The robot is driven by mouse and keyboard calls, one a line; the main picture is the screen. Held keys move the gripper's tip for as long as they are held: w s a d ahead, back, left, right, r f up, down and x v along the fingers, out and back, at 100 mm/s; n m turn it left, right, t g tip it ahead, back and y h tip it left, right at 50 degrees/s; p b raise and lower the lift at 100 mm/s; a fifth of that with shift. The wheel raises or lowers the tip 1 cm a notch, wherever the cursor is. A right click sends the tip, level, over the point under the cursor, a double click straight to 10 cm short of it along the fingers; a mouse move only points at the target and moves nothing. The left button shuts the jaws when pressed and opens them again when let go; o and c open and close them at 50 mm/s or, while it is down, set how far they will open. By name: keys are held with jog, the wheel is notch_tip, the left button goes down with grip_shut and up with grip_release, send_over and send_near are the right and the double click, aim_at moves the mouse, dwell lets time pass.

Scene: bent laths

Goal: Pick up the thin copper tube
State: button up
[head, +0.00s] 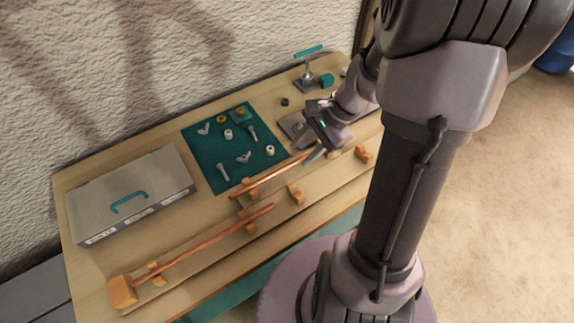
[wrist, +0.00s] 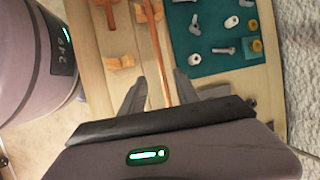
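A thin copper tube (head: 268,179) lies along the wooden rests on the bench, its right end close to my gripper (head: 316,154) in the head view.
A green mat (head: 203,160) with several bolts and nuts lies behind the tubes. A grey case (head: 130,190) with a teal handle stands at the left. Wooden rests (head: 296,194) and a wooden block (head: 122,292) stand along the bench. A teal-handled clamp (head: 307,75) stands at the back.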

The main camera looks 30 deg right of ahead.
aim_at(288, 165)
jog(key=b+x, duration=0.3)
jog(key=x, duration=0.3)
jog(key=shift+f, duration=0.1)
jog(key=shift+r, duration=0.2)
grip_shut()
